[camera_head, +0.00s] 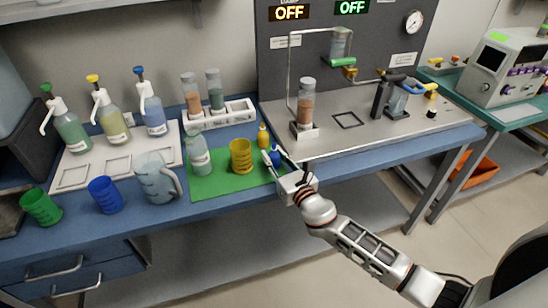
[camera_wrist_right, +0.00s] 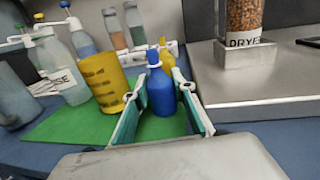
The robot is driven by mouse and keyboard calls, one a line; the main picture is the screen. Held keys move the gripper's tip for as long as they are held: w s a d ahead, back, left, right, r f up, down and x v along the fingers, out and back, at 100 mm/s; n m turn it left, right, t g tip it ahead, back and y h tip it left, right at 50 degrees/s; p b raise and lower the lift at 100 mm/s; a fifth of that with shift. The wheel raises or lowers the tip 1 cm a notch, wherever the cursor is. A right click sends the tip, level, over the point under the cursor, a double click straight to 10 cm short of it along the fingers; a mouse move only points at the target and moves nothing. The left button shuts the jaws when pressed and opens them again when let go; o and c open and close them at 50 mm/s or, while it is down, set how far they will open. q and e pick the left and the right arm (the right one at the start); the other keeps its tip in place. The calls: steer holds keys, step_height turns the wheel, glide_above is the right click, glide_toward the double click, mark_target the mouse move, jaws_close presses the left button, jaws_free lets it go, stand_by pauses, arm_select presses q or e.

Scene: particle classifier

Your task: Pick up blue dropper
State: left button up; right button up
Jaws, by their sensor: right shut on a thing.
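The blue dropper (camera_head: 276,156) is a small blue bottle with a narrow blue tip at the right edge of the green mat (camera_head: 211,184). My right gripper (camera_head: 274,158) reaches it from the front right, with one finger on each side. In the right wrist view the blue dropper (camera_wrist_right: 161,96) stands upright between the teal-lined fingers, and the gripper is shut on it. The fingers partly cover its lower sides. Whether its base still touches the mat cannot be told. My left gripper is not in view.
A yellow dropper (camera_head: 263,137) stands just behind the blue one. A yellow cup (camera_head: 241,156) and a wash bottle (camera_head: 198,153) stand on the mat to the left. The metal station with the dryer jar (camera_head: 306,104) is close on the right.

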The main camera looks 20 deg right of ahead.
steer(key=shift+r, duration=0.15)
steer(key=shift+r+p, duration=1.1)
steer(key=shift+r, duration=0.5)
step_height(320, 180, up, 6)
steer(key=p, duration=0.3)
step_height(320, 180, up, 3)
steer(key=shift+f+p, duration=0.15)
steer(key=shift+p, duration=0.55)
steer(key=shift+r, duration=0.4)
steer(key=shift+r+p, duration=0.45)
steer(key=shift+r, duration=0.4)
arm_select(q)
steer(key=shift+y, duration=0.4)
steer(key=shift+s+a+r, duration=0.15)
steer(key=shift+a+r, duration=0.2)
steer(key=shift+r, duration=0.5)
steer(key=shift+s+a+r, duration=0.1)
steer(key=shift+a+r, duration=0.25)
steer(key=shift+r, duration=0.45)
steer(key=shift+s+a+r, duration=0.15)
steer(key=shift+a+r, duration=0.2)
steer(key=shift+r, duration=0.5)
arm_select(e)
step_height(320, 180, up, 5)
glide_above(275, 149)
steer(key=shift+w, duration=0.35)
